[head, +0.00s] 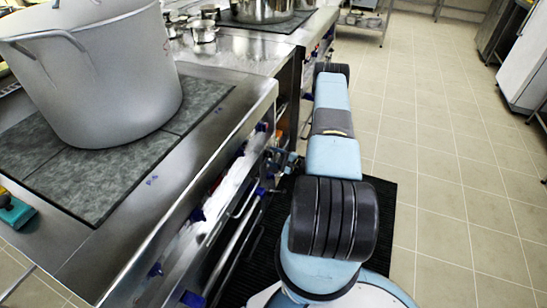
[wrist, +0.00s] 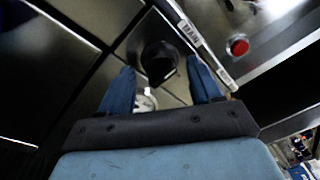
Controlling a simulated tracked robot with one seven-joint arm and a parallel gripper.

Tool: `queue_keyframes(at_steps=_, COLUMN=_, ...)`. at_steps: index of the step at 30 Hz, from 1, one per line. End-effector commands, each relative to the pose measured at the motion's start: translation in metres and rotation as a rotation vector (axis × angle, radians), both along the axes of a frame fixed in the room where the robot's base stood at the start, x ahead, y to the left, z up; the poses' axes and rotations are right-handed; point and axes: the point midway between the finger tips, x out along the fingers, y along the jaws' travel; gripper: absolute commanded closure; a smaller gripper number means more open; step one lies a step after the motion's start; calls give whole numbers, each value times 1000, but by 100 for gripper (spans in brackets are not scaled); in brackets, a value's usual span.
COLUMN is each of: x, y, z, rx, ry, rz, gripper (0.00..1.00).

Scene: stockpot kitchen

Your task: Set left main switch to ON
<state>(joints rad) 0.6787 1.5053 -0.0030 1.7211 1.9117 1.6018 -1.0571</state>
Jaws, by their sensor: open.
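A black rotary switch (wrist: 160,62) shows in the wrist view on a dark panel, just beyond my fingertips. I cannot read its set position or confirm from any label that it is the left main switch. My gripper (wrist: 162,82) is open, with one blue finger on each side of the switch in the picture. No contact with the switch can be made out. In the head view my arm runs alongside the front of the steel counter, and the switch cannot be picked out there.
A red round button (wrist: 237,47) sits on a steel panel right of the switch, past a white label strip (wrist: 188,33). A large stockpot (head: 110,75) stands on the cooktop (head: 85,180). Blue knobs line the counter front. The tiled floor (head: 450,150) at right is clear.

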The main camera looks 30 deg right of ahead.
Motion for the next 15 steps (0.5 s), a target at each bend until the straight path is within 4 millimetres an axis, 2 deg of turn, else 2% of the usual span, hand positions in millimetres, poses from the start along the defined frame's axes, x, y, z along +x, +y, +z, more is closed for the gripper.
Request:
queue_keyframes(at_steps=9, x=2, y=1, z=0, rx=0, ry=0, rz=0, gripper=36)
queue_keyframes(at_steps=15, x=2, y=1, z=0, rx=0, ry=0, rz=0, gripper=54)
